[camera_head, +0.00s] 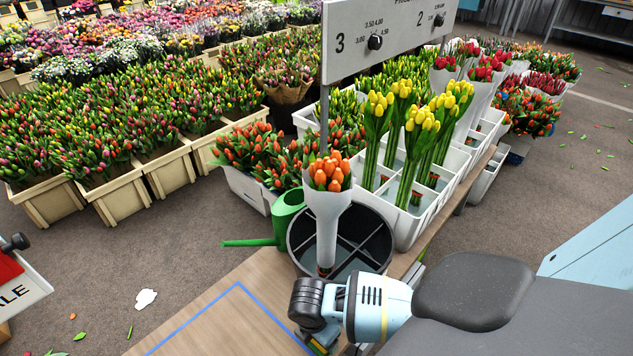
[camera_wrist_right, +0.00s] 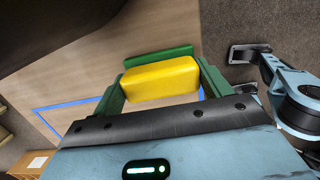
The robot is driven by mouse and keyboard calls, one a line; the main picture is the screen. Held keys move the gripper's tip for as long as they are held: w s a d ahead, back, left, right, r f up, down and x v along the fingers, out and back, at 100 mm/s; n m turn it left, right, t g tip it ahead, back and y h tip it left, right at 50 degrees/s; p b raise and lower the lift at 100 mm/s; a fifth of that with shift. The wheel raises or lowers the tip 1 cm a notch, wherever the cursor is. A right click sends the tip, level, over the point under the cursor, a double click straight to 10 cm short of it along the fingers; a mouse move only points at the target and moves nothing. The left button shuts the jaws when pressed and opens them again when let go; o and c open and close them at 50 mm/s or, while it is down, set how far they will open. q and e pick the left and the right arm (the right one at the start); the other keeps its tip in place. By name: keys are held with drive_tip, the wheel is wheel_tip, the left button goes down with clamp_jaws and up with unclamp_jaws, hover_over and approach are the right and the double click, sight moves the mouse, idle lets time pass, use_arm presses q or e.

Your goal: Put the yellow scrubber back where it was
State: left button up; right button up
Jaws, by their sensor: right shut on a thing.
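The yellow scrubber (camera_wrist_right: 160,80) is a yellow block, with a green strip along its far side in the right wrist view. My right gripper (camera_wrist_right: 155,84) is shut on it, with a green finger at each end. In the head view, the right gripper (camera_head: 318,338) is at the bottom edge over the wooden table (camera_head: 215,290), and only a small bit of the scrubber shows. A blue outline (camera_head: 240,285) marks the tabletop; it also shows in the right wrist view (camera_wrist_right: 75,105), on both sides of the scrubber. Whether the scrubber touches the table is unclear. My left gripper is not in view.
Behind the gripper stands a dark divided bucket (camera_head: 370,240) with a wrapped orange tulip bunch (camera_head: 328,205). A green watering can (camera_head: 285,215) is beside it. White crates (camera_head: 405,225) with yellow tulips stand to the right. The tabletop inside the outline looks bare.

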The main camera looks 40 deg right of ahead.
drive_tip(key=o, duration=1)
drive_tip(key=shift+f, duration=0.1)
drive_tip(key=shift+o, duration=0.2)
wheel_tip(320, 180, up, 12)
drive_tip(key=a+p, duration=0.1)
drive_tip(key=p, duration=0.2)
drive_tip(key=shift+a, duration=0.2)
drive_tip(key=shift+s, duration=0.1)
